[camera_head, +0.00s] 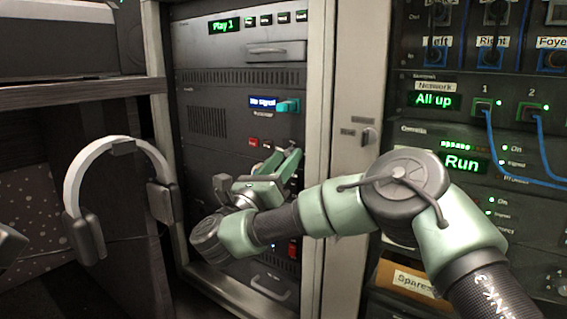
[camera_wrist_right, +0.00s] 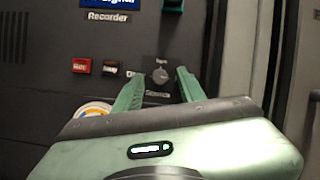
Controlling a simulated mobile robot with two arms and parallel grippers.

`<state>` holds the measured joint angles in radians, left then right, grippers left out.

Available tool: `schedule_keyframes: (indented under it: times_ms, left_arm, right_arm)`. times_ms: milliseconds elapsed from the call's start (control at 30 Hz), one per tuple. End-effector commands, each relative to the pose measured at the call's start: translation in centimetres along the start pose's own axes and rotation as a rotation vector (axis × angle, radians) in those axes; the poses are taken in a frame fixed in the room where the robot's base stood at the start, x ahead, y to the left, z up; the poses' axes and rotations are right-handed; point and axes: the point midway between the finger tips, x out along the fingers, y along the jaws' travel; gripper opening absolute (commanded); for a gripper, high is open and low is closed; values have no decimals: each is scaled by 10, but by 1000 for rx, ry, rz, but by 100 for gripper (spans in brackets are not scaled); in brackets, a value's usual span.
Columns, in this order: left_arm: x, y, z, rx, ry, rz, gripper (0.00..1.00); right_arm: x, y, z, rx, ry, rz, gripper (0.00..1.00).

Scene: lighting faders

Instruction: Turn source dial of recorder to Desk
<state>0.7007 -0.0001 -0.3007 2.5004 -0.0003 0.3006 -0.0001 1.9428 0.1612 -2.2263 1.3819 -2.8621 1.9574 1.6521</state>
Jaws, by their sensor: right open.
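The recorder (camera_head: 215,150) is a dark rack panel with a blue display reading "No signal" (camera_head: 262,103). In the right wrist view its "Recorder" label (camera_wrist_right: 107,16) is at the top left. The source dial (camera_wrist_right: 160,75) is a small dark round knob with a light label above it and another below, too blurred to read fully. My right gripper (camera_wrist_right: 160,76) is open, with its green fingers on either side of the dial. I cannot tell whether they touch it. In the head view my right gripper (camera_head: 291,153) covers the dial.
A red button (camera_wrist_right: 81,66) and a dark button (camera_wrist_right: 110,68) sit left of the dial. A teal handle (camera_head: 288,106) is right of the display. The rack's pale frame post (camera_head: 318,90) stands close on the right. Headphones (camera_head: 88,165) hang at left.

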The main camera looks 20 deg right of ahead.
Motion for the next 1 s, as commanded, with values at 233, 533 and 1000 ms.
schedule_keyframes:
  times_ms: [233,533,1000]
  left_arm:
    - [0,0,0,0,0,0,50]
    - [1,0,0,0,0,0,50]
    - [25,-5,9,0,-1,0,50]
  right_arm:
    - [0,0,0,0,1,1,26]
    - [0,0,0,-2,1,2,0]
    - [1,-4,4,-195,-11,80,0]
